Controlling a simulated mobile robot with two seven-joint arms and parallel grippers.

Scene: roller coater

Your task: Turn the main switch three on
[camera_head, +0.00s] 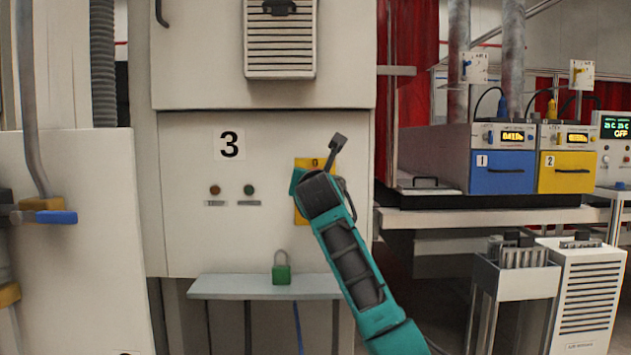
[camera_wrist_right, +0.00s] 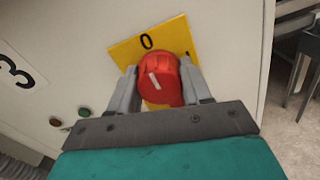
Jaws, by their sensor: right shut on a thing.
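Main switch three is a red rotary knob (camera_wrist_right: 166,80) on a yellow plate (camera_wrist_right: 124,52) marked "0" in the right wrist view. A short white mark on the knob points roughly towards the "0". My right gripper (camera_wrist_right: 160,76) has one finger on each side of the knob and is shut on it. In the head view the yellow plate (camera_head: 315,163) shows on the machine front to the right of the big "3" (camera_head: 229,144); my right gripper (camera_head: 325,170) covers the knob there. My left gripper is in neither view.
A brown-red lamp (camera_head: 215,190) and a green lamp (camera_head: 249,189) sit below the "3". A green padlock (camera_head: 282,272) stands on a small grey shelf (camera_head: 225,287) under the panel. Blue and yellow numbered units (camera_head: 502,172) stand at the right.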

